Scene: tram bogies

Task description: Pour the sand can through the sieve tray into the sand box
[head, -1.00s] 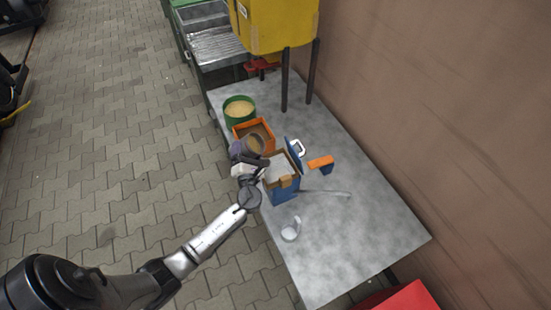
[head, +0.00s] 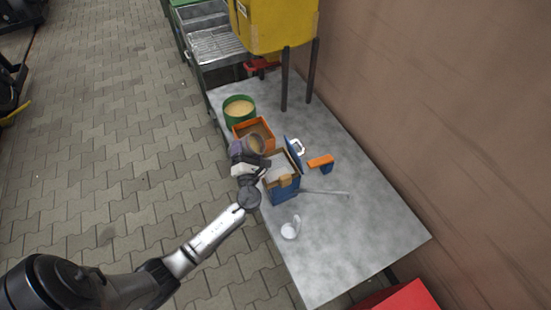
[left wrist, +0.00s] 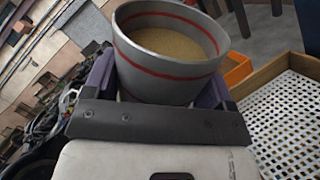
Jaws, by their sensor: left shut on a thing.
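My left gripper (head: 250,148) is shut on the sand can (left wrist: 170,62), a grey can with red stripes, seen close up in the left wrist view. Its open top shows tan sand inside, and purple finger pads flank it. In the head view the can (head: 255,145) is partly covered by my gripper, held near the table's left edge. The sieve tray (left wrist: 290,112), a white perforated sheet in a wooden frame, is to the right of the can. In the head view the tray (head: 279,170) sits on the blue sand box (head: 284,194). My right gripper is not in view.
An orange box (head: 266,124) and a green tub (head: 239,101) of tan material stand beyond the can. A blue lid with a white handle (head: 298,147), an orange-blue object (head: 320,163), a grey rod (head: 328,193) and a white mug (head: 289,231) are nearby. The near tabletop (head: 350,245) is clear.

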